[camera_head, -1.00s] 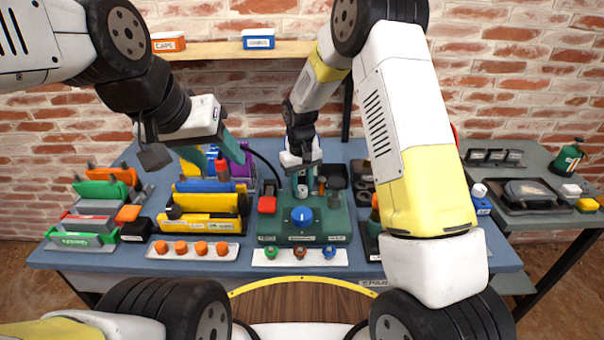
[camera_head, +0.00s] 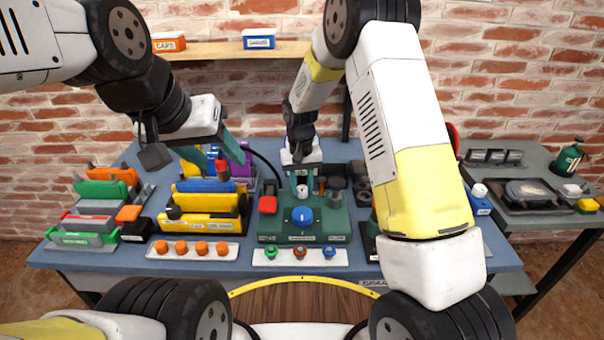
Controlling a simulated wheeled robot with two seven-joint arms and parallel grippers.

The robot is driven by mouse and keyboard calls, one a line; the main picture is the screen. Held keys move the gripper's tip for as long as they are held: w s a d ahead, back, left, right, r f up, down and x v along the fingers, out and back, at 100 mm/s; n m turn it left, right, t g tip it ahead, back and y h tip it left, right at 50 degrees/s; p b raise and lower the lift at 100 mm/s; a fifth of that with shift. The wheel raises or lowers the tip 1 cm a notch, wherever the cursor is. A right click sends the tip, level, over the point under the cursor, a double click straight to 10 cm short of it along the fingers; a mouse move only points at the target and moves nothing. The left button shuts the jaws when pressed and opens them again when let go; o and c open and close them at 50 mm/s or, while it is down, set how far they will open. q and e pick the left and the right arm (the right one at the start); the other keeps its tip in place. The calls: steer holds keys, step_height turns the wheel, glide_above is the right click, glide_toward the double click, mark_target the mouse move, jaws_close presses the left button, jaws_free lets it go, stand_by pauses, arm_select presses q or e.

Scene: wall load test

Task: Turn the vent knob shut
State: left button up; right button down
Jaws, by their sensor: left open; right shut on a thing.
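A green test unit (camera_head: 335,228) stands at the middle front of the bench. A blue round dial (camera_head: 302,216) is on its front part. Behind the dial, my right gripper (camera_head: 302,190) points down and is shut on a small pale knob-like part (camera_head: 302,188), which I take as the vent knob. The fingers cover most of it, so its turned position cannot be told. My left gripper (camera_head: 220,165) is open and empty above the blue and yellow blocks at the left, apart from the unit.
A tray with orange caps (camera_head: 228,254) and a tray with coloured knobs (camera_head: 341,257) lie along the front edge. Yellow blocks (camera_head: 200,222) and a rack with green and grey pieces (camera_head: 90,212) stand left. A shelf (camera_head: 215,50) runs behind. A side table (camera_head: 548,222) stands right.

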mark_target(302, 188)
steer(key=c, duration=1)
jaws_free()
step_height(302, 188, up, 7)
steer(key=shift+r, duration=0.45)
